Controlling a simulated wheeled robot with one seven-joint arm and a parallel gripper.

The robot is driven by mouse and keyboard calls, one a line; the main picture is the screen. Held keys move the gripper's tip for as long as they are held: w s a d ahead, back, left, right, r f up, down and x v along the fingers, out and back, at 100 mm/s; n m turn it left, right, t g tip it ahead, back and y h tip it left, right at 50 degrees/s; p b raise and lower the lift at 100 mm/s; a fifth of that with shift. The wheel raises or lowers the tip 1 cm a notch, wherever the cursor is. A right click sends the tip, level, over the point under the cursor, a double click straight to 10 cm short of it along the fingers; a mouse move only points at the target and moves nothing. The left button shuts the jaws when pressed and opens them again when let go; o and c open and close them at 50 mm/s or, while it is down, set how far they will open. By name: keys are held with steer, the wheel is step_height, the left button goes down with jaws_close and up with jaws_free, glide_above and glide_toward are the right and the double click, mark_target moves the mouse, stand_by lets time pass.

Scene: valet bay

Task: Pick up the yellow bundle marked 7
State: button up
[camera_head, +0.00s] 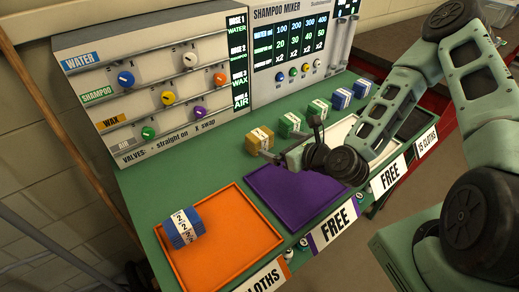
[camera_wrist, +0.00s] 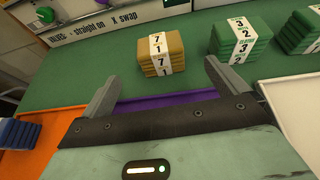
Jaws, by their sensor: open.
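The yellow bundle (camera_wrist: 162,54) is a stack of tan-yellow cloths with a white band marked 7 and 1. It sits on the green bench top behind the purple tray. In the head view the yellow bundle (camera_head: 259,139) stands just beyond my gripper (camera_head: 293,140). In the wrist view my gripper (camera_wrist: 164,82) is open, with one finger on each side and the bundle ahead, roughly centred between them. Nothing is between the fingers.
Green bundles (camera_wrist: 240,38) stand right of the yellow one, with blue bundles (camera_head: 340,99) farther along. An orange tray (camera_head: 213,263) holds a blue bundle (camera_head: 183,225). The purple tray (camera_head: 285,212) looks empty. A valve panel (camera_head: 150,85) rises behind.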

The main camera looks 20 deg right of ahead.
mark_target(257, 136)
steer(key=shift+w+a+f+b, duration=0.35)
steer(key=shift+w+f+b, duration=0.4)
steer(key=shift+b, duration=1.4)
steer(key=x, duration=0.3)
steer(key=shift+w+a+r+b, duration=0.25)
steer(key=shift+w+r+b, duration=0.05)
steer(key=shift+w+b, duration=0.1)
steer(key=shift+p+x, duration=0.4)
steer(key=shift+x, duration=2.7)
steer(key=shift+d, duration=0.1)
steer(key=c, duration=1.1)
